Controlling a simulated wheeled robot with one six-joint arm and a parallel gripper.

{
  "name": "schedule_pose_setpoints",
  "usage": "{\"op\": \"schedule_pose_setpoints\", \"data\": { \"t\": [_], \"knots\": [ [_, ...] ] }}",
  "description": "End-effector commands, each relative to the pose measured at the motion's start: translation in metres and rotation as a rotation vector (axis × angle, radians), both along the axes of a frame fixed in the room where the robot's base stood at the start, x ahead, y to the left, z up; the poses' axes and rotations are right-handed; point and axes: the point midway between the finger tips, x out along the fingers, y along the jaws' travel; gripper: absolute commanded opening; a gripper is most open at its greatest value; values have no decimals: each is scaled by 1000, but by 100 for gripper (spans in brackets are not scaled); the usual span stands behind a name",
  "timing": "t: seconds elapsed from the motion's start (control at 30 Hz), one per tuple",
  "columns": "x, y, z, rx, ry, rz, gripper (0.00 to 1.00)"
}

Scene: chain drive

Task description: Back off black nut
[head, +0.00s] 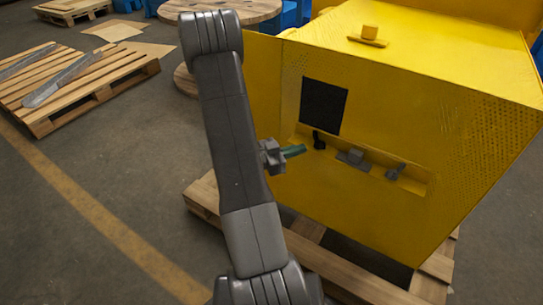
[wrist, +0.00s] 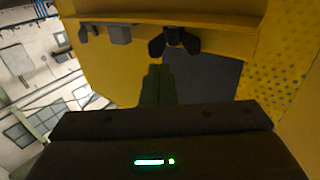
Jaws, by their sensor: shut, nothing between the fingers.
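The black nut (head: 319,140) sits in a ledge-like recess on the front of the yellow housing (head: 280,110). In the wrist view, the black nut (wrist: 174,36) shows two dark lobes, one to each side. My gripper (head: 303,149) comes in from the left in the head view, with narrow green-tinted fingers. The fingers (wrist: 158,70) are shut with nothing between them. Their tips point towards the nut and appear a little short of it; the exact gap is hard to judge.
A grey block (head: 352,157) and a smaller grey fitting (head: 395,171) sit along the same recess, right of the nut. A dark square panel (head: 324,106) lies above it. The housing stands on a wooden pallet (head: 345,273).

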Motion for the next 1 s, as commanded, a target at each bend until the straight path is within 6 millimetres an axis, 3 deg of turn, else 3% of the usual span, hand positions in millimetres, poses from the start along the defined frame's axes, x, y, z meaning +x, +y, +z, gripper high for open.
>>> {"op": "schedule_pose_setpoints", "data": {
  "t": [0.1, 0.33, 1.0],
  "knots": [
    [6, -21, -2, 0, -1, -5, 0],
    [14, -44, -1, 0, -1, -2, 0],
    [14, -49, 0, -1, 2, 33, 0]
  ]
}}
